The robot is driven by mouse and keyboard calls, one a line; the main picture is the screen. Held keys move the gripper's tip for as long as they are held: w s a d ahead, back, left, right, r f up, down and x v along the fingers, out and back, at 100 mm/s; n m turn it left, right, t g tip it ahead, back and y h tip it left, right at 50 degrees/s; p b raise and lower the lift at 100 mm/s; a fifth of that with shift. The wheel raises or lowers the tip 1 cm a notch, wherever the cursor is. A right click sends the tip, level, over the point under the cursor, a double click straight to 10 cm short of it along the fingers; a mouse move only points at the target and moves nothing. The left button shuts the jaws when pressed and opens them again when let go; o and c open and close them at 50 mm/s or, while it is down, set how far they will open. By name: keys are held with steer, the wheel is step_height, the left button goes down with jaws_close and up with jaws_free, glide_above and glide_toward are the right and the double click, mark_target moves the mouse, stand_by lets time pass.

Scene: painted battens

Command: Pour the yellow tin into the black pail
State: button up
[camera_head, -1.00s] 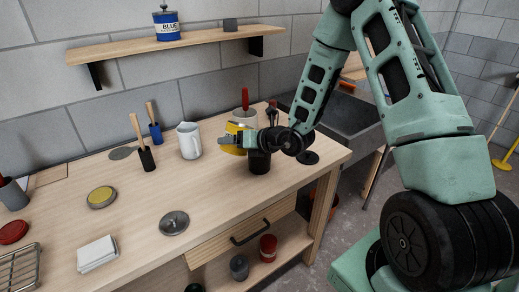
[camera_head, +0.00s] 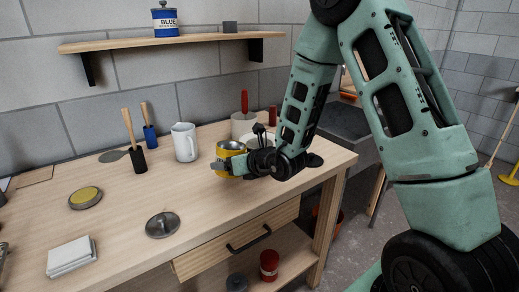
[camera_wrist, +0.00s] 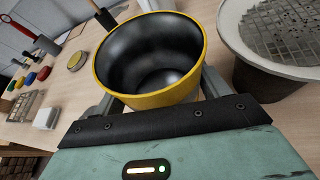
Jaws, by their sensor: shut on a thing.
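My gripper (camera_head: 226,165) is shut on the yellow tin (camera_head: 230,151) and holds it low over the right part of the bench. In the wrist view the tin (camera_wrist: 150,98) is close to upright, mouth toward the camera. Its inside is dark, shiny metal, and I see no contents in it. A dark vessel, which appears to be the black pail (camera_wrist: 262,84), stands close to the right of the tin in that view. A pale-rimmed mesh with dark bits on it covers its mouth. In the head view my gripper and arm hide the pail.
A white jug (camera_head: 185,143) stands left of the tin, with a brush in a black pot (camera_head: 138,160) beyond it. A cream pot (camera_head: 242,124) with a red handle stands behind. A metal lid (camera_head: 162,225) lies in front. The bench between is clear.

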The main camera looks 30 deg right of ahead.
steer(key=shift+a+f+n+b, duration=0.3)
steer(key=shift+f+b, duration=0.2)
steer(key=shift+b, duration=0.45)
steer(key=b, duration=0.3)
steer(key=shift+a+f+n+h, duration=0.1)
steer(key=shift+f+n+h, duration=0.1)
steer(key=shift+n+h, duration=0.1)
steer(key=b, duration=0.2)
steer(key=shift+s+r+b, duration=0.1)
steer(key=shift+b, duration=0.3)
steer(key=shift+r, duration=0.1)
steer(key=shift+r+p, duration=1.8)
steer(key=shift+r, duration=1.3)
steer(key=shift+f, duration=0.1)
steer(key=shift+a, duration=0.1)
